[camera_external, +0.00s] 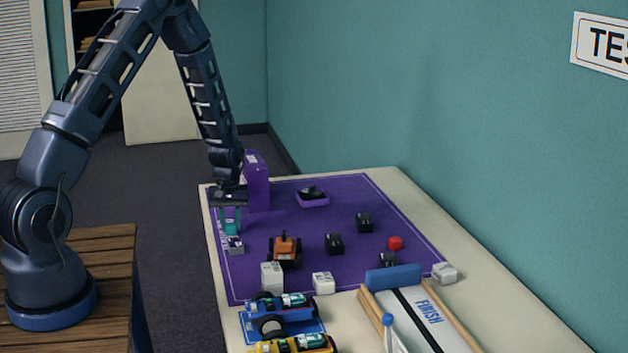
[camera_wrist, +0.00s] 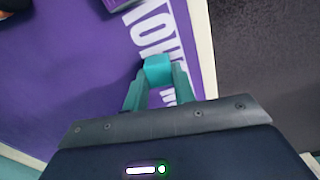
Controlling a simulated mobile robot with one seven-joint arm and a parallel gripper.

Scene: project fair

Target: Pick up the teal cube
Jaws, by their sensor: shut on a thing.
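The teal cube (camera_wrist: 158,70) is between the tips of my gripper's two teal fingers in the wrist view. My gripper (camera_wrist: 159,88) is shut on it, near white lettering on the purple mat (camera_wrist: 70,80). In the external view my gripper (camera_external: 231,222) points down over the left edge of the mat. The cube is hard to tell from the teal fingers there. I cannot tell whether the cube touches the mat.
A tall purple box (camera_external: 257,182) stands just behind my gripper. A small grey-purple block (camera_external: 235,246) is close in front.

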